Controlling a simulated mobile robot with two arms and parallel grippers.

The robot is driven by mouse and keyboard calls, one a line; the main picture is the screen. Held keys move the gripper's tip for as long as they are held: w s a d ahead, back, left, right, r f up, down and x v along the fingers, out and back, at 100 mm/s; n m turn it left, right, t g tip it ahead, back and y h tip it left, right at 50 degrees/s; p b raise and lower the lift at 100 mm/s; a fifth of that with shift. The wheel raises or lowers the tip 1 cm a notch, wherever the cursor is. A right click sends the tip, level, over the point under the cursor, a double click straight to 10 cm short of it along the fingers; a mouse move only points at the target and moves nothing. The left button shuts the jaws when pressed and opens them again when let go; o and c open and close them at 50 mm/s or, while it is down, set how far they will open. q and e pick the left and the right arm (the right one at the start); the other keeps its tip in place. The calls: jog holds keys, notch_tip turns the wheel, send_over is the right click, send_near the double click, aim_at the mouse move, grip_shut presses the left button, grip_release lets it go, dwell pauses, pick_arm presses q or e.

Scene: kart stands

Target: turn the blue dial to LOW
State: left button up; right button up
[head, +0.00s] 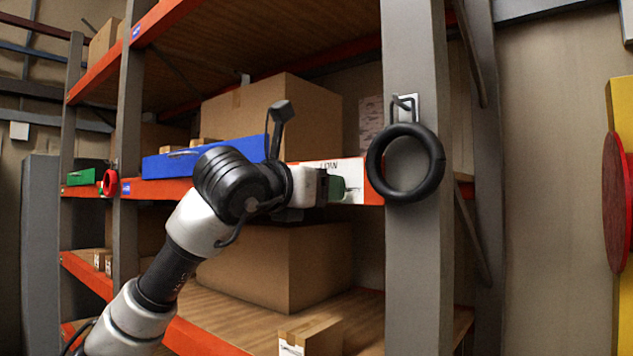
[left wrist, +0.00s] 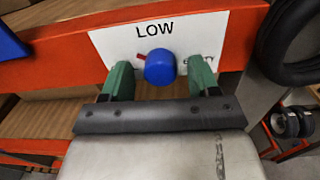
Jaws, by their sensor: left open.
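The blue dial (left wrist: 160,67) sits on a white label plate (left wrist: 112,45) on the orange shelf beam. LOW is printed above the dial, and a partly covered word is at its right. A small red mark shows left of the dial; I cannot tell which way the dial points. My left gripper (left wrist: 161,75) is open, with its green fingers on either side of the dial; I cannot tell whether they touch it. In the head view the left gripper (head: 335,188) is in front of the plate (head: 352,170), and the dial is hidden. My right gripper is not in view.
A black ring (head: 376,165) hangs from a hook on the grey post (head: 420,260), just right of the plate. A blue bin (head: 165,166) and a large cardboard box (head: 240,110) are on the shelf. Another large box (head: 320,265) stands below.

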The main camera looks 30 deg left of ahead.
pick_arm(q)
jog(key=c, duration=0.9)
jog(key=shift+c, duration=0.2)
jog(key=shift+m, duration=5.9)
